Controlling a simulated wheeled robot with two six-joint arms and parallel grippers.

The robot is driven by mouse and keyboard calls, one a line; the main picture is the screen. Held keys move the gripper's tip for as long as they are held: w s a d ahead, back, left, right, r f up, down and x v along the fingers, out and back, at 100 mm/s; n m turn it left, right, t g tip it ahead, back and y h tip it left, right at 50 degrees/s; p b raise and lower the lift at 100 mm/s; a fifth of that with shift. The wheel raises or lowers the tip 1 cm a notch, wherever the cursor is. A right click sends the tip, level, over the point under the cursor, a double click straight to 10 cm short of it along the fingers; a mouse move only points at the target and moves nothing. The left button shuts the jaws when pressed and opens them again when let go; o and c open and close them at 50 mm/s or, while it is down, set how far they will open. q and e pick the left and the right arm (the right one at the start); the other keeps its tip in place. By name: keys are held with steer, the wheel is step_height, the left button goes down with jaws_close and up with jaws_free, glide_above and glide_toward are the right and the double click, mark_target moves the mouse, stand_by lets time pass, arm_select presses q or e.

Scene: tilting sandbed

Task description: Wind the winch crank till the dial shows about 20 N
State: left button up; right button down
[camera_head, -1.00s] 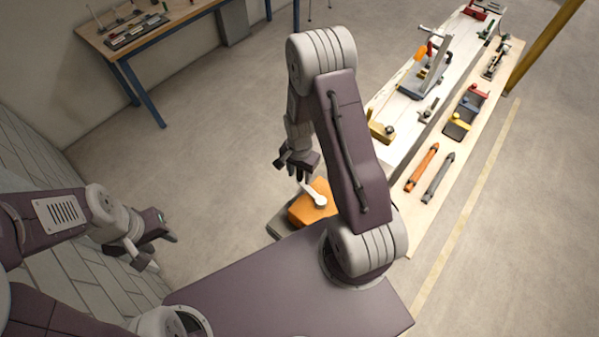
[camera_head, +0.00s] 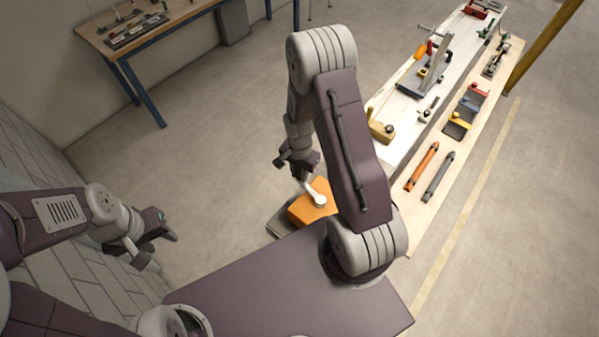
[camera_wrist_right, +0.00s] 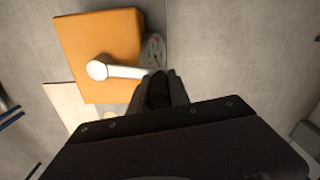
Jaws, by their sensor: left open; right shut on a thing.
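The orange winch box (camera_head: 304,210) stands low on the floor beyond the front of my base. Its pale crank (camera_head: 316,194) lies across the top, with a round hub at one end. My right gripper (camera_head: 304,177) is shut at the far end of the crank. In the right wrist view the crank arm (camera_wrist_right: 121,71) runs from its hub to the fingers of my right gripper (camera_wrist_right: 162,86), which hide the handle. A round dial (camera_wrist_right: 154,50) shows partly beside the orange box (camera_wrist_right: 105,40); its reading is too small to tell. My left gripper (camera_head: 156,243) is open and empty at the left.
A long wooden bench (camera_head: 424,208) at the right carries several clamps, an orange tool and a grey tool. A table (camera_head: 92,37) with blue legs stands at the back left. The floor between is clear.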

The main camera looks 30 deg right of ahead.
stand_by(0.8)
steer(key=d+m+b, duration=0.1)
steer(key=d+m, duration=0.3)
steer(key=m, duration=0.1)
steer(key=shift+d, duration=0.2)
steer(key=c, duration=1.2)
jaws_free()
steer(key=shift+c, duration=0.2)
step_height(320, 180, up, 9)
steer(key=b, duration=0.2)
